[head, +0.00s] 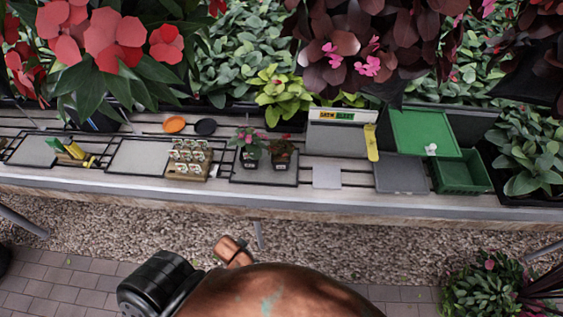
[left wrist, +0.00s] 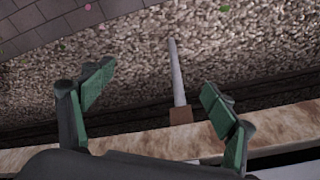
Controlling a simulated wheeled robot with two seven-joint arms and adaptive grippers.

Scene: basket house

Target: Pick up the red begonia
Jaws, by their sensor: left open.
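Two small potted plants stand side by side in a black-framed section of the bench. The right one (head: 282,152) has dark reddish leaves and a small red flower and looks like the red begonia. The left one (head: 249,150) has green leaves and pinkish-red flowers. They are too small to name with certainty. My left gripper (left wrist: 156,95) is open and empty in the left wrist view, over gravel beside the bench edge, with no pot between its fingers. I cannot make it out in the head view. My right gripper is in neither view.
A wooden rack of small labelled items (head: 188,160) stands left of the pots. A light square tile (head: 326,177) lies to their right. A green crate (head: 462,177) is farther right. Large plants with red flowers (head: 110,42) crowd the back. The bench front (head: 330,208) is clear.

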